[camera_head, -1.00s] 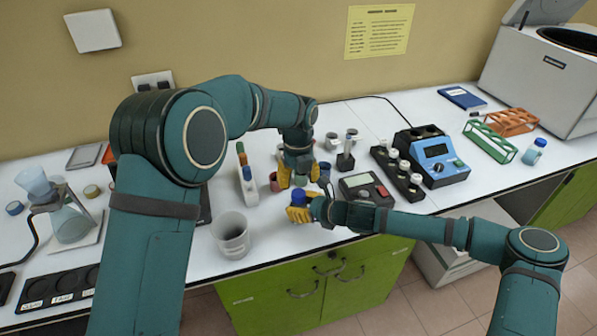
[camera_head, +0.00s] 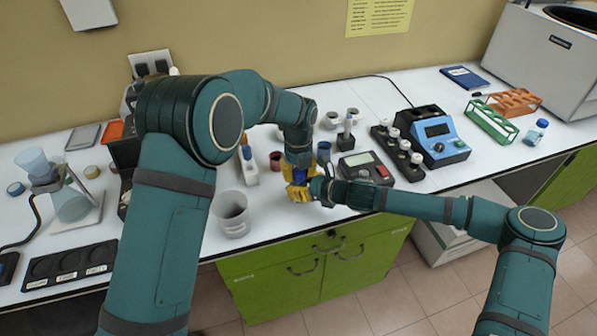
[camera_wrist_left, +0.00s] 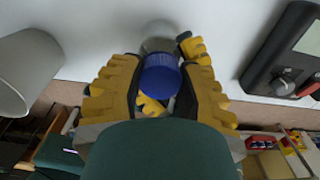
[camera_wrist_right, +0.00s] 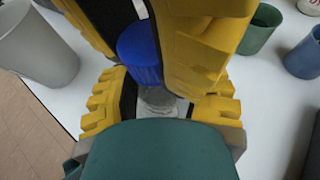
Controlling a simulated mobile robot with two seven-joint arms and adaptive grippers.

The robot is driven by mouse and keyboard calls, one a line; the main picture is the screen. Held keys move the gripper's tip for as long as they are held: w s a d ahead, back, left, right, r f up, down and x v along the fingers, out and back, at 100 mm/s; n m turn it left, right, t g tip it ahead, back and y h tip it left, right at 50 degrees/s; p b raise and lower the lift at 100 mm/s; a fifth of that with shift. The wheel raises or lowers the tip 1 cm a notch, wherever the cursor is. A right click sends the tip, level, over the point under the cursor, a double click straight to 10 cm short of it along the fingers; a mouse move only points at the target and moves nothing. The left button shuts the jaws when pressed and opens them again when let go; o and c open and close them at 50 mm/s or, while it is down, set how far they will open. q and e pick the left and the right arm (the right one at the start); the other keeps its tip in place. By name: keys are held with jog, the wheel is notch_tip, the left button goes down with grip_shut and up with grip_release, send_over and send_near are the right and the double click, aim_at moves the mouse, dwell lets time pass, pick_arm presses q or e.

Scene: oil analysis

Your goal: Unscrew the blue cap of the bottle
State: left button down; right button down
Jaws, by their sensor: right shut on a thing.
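The bottle (camera_wrist_right: 158,100) is clear glass with a ribbed blue cap (camera_wrist_left: 160,76). My right gripper (camera_wrist_right: 160,108) is shut on the bottle's body below the cap and holds it near the counter's front edge. My left gripper (camera_wrist_left: 160,85) is above, with its yellow fingers on either side of the cap. The left fingers look open, with the dark pads close to the cap; contact is hard to tell. The cap is still on the bottle. In the head view both grippers meet and mostly hide the bottle, with a bit of blue showing.
A grey beaker (camera_head: 231,214) stands left of the grippers. A grey meter (camera_head: 364,167) lies to the right, near my right forearm. Small coloured cups (camera_wrist_right: 260,28) stand behind the grippers. The counter's front edge (camera_head: 285,241) is close below.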

pick_arm(q)
jog(key=shift+n, duration=1.7)
jog(key=c, duration=0.7)
grip_release()
jog(key=shift+o, duration=0.2)
jog(key=shift+r, duration=0.1)
